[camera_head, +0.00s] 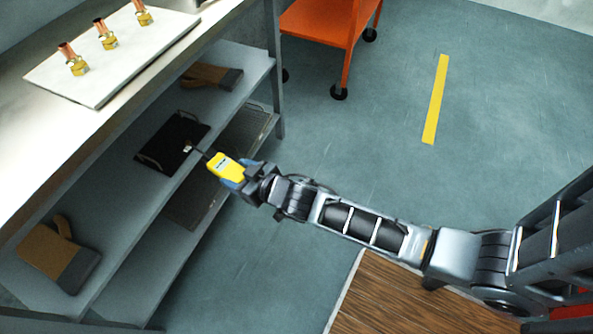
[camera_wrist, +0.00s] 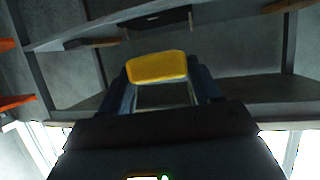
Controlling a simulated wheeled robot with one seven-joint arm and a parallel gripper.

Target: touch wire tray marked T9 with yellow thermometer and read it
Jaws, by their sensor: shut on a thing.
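My gripper (camera_head: 235,174) is shut on the yellow thermometer (camera_head: 224,166), which also shows between the dark blue fingers in the wrist view (camera_wrist: 157,67). The thermometer's thin dark probe points up-left toward a black tray (camera_head: 163,151) with wire handles on the upper shelf. A small pale tag (camera_head: 187,148) sits at the tray's right edge, near the probe tip. The tag is too small to read. I cannot tell whether the tip touches the tray. The thermometer's display is not readable.
Brown-and-grey gloves lie on the same shelf, behind (camera_head: 212,76) and in front (camera_head: 57,254). Grey mesh trays (camera_head: 246,132) lie on the lower shelf. A white board (camera_head: 110,62) with brass fittings is on the bench top. An orange cart (camera_head: 322,22) stands behind; the floor at right is clear.

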